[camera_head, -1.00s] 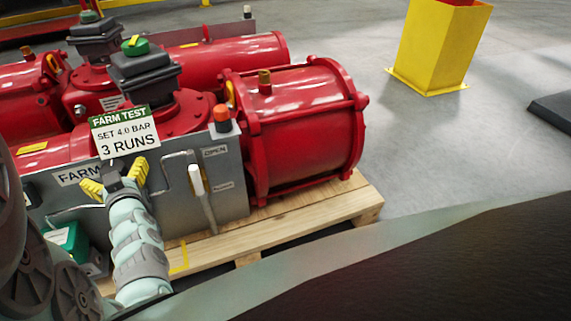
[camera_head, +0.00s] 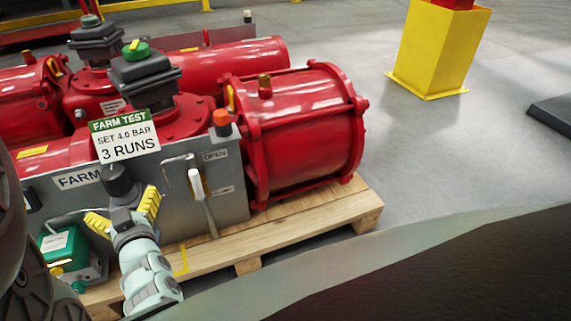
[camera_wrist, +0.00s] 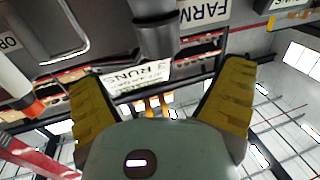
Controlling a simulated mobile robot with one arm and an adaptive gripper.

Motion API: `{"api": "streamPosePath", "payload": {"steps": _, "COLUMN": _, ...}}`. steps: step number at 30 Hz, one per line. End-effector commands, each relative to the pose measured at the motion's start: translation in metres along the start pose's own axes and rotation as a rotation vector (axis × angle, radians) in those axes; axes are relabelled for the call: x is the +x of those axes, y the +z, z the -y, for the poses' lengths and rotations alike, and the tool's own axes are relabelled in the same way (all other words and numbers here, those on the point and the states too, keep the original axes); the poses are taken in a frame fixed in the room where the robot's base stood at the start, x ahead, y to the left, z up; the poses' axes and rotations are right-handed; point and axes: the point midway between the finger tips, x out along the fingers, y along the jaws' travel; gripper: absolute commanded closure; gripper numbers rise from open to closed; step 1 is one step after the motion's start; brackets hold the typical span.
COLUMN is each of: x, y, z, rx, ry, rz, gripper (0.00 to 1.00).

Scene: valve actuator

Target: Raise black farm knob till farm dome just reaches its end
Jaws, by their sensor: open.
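The black knob (camera_head: 118,181) is on the front of the grey panel marked FARM (camera_head: 232,196). In the wrist view the dark knob (camera_wrist: 154,38) shows beyond and between the fingers. My gripper (camera_head: 124,209) is open just in front of and below the knob, with yellow fingers either side and a visible gap to it. The open fingers also fill both sides of the wrist view (camera_wrist: 160,80). A green dome with a yellow mark (camera_head: 136,48) sits on a black box atop the front red actuator. An orange cap (camera_head: 222,122) stands at the panel's top right.
A white-handled lever (camera_head: 196,182) and bent metal tubing (camera_head: 178,160) are right of the knob. A FARM TEST sign (camera_head: 124,136) reads "SET 4.0 BAR, 3 RUNS". A green box (camera_head: 62,246) stands lower left. The wooden pallet (camera_head: 310,224) runs below; open floor lies right.

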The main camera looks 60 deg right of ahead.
Motion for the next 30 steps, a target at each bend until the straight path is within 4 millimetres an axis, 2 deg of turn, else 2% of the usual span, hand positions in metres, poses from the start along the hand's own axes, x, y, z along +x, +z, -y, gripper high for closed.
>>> {"api": "streamPosePath", "payload": {"steps": 3, "x": -0.014, "y": -0.001, "z": -0.002, "rx": -0.001, "ry": 0.007, "rz": -0.002, "gripper": 0.06}}
{"api": "streamPosePath", "payload": {"steps": 8, "x": -0.024, "y": -0.001, "z": -0.002, "rx": -0.001, "ry": 0.006, "rz": -0.002, "gripper": 0.06}}
{"api": "streamPosePath", "payload": {"steps": 24, "x": -0.026, "y": -0.001, "z": -0.002, "rx": 0.0, "ry": 0.005, "rz": -0.003, "gripper": 0.06}}
{"api": "streamPosePath", "payload": {"steps": 27, "x": -0.025, "y": -0.013, "z": 0.001, "rx": 0.0, "ry": -0.004, "rz": -0.017, "gripper": 0.06}}
{"api": "streamPosePath", "payload": {"steps": 29, "x": -0.024, "y": -0.03, "z": 0.005, "rx": 0.001, "ry": -0.018, "rz": -0.04, "gripper": 0.06}}
{"api": "streamPosePath", "payload": {"steps": 30, "x": -0.023, "y": -0.046, "z": 0.009, "rx": 0.002, "ry": -0.03, "rz": -0.061, "gripper": 0.06}}
